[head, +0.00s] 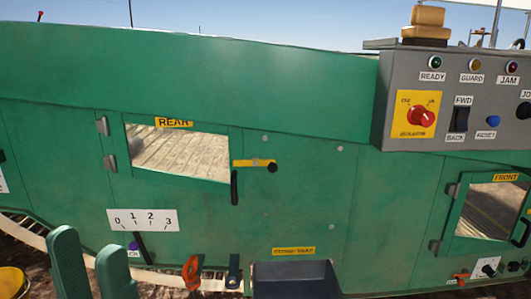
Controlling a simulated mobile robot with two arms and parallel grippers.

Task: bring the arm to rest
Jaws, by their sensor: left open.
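My left gripper (88,250) shows at the bottom left of the head view. Its two green fingers point up and stand apart, with nothing visible between them. The rest of that arm is below the picture edge. The fingers overlap the lower part of the green machine panel (300,200) in the picture; I cannot tell the gap between them. My right gripper is not in view.
A scale plate (158,220) with a dark lever stands near the left fingers. An orange handle (191,272) and a dark bin (296,278) sit along the bottom. The grey control box (393,70) is at upper right. A yellow object (11,283) shows at the left corner.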

